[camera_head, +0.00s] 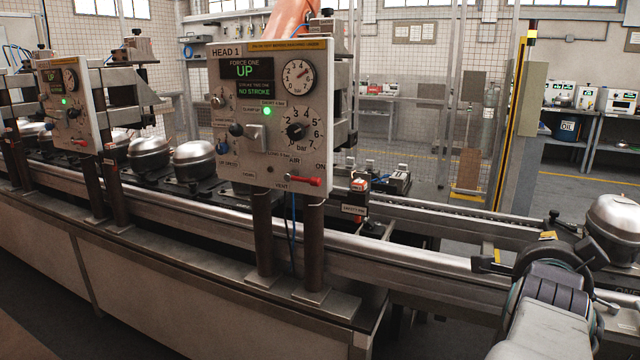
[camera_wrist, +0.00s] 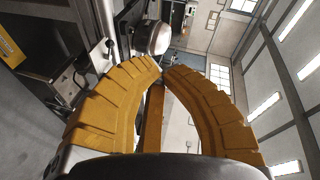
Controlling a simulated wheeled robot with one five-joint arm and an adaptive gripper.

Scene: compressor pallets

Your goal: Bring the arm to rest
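My arm reaches in from the lower right of the head view, its grey link and dark wrist in front of the conveyor rail. My gripper (camera_wrist: 163,68) fills the wrist view with two curved yellow fingers. Their tips come almost together, and nothing shows held between them. In the head view the fingers are mostly hidden behind my wrist.
The HEAD 1 panel (camera_head: 270,115) stands on two posts beside the conveyor (camera_head: 390,245). A second panel (camera_head: 70,105) is farther left. A silver compressor (camera_head: 612,225) sits close beside my wrist at right. Other compressors (camera_head: 194,160) stand on the line behind the panels.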

